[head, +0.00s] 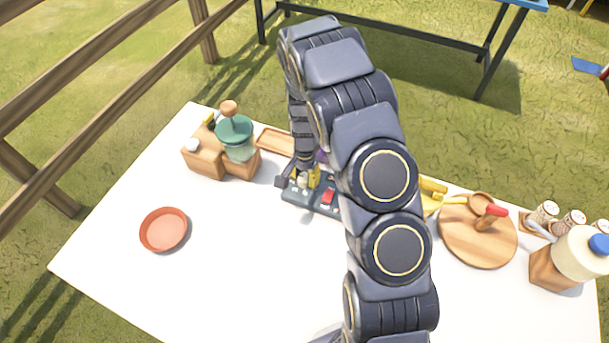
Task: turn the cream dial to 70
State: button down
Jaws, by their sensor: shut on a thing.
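A dark control panel (318,208) lies on the white table near its far edge, left of my arm. A red control (328,197) shows on its face. My gripper (304,178) points down over the panel's left part and is shut on the cream dial there. The dial is mostly hidden by the fingers, and its scale and reading are too small to make out. Yellow parts (314,175) show close beside the fingers. My arm covers the panel's right end.
An orange-red dish (164,230) sits at left on the white table (240,270). A green-topped jar (236,140) and wooden blocks (204,158) stand left of the panel. A round wooden board (470,252) and a cream bottle (578,255) are at right. The front left is clear.

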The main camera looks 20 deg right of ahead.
aim_at(305, 176)
dwell(0.4)
jog(key=c, duration=0.6)
grip_release()
jog(key=shift+r, duration=0.1)
notch_tip(305, 176, up, 12)
